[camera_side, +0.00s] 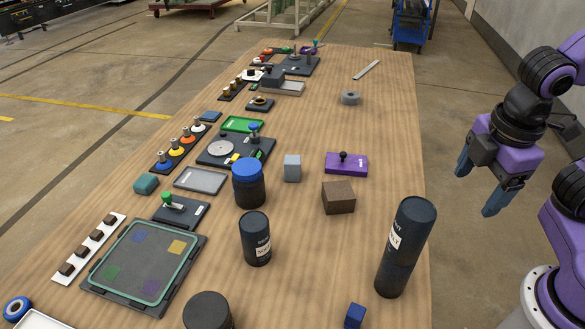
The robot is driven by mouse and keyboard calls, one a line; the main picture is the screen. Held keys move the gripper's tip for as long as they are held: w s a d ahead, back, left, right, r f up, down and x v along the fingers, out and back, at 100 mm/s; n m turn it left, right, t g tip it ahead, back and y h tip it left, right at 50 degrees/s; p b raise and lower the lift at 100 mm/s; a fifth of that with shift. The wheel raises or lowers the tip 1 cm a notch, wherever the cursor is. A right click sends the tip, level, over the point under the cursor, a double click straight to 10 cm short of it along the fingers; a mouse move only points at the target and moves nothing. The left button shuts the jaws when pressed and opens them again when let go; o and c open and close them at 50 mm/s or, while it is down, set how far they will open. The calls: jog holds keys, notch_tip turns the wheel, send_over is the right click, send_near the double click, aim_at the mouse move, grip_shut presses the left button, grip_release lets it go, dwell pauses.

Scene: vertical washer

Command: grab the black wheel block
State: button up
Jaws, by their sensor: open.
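A low black round block (208,311) stands at the table's front edge in the side view, partly cut off by the frame; it looks the most like a black wheel block, but I cannot tell for sure. My gripper (475,194) is off the table's right side, in the air, with its two blue fingers spread and nothing between them. It is far to the upper right of the black block and touches nothing.
A tall dark canister (405,247) stands near the right edge, between my gripper and the black block. A shorter canister (255,238), a blue-lidded jar (249,182), a brown block (338,198) and a purple block (346,164) stand mid-table. The far right is mostly clear.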

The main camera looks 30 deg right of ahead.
jog(key=w+a+n+t+h, duration=0.25)
jog(key=w+a+n, duration=0.35)
jog(key=w, duration=0.4)
jog(key=w+a+n+t+h, duration=0.2)
jog(key=w+a+n+t, duration=0.2)
jog(key=w+a, duration=0.4)
jog(key=w+a+n+t+h, duration=0.2)
jog(key=w+a+n+t, duration=0.3)
jog(key=w, duration=0.6)
jog(key=g, duration=0.1)
send_near(293, 160)
jog(key=x, duration=0.5)
jog(key=shift+w+a+f, duration=0.1)
jog(key=shift+w, duration=0.15)
jog(key=shift+x, duration=2.75)
jog(key=shift+s, duration=0.1)
jog(key=c, duration=1.1)
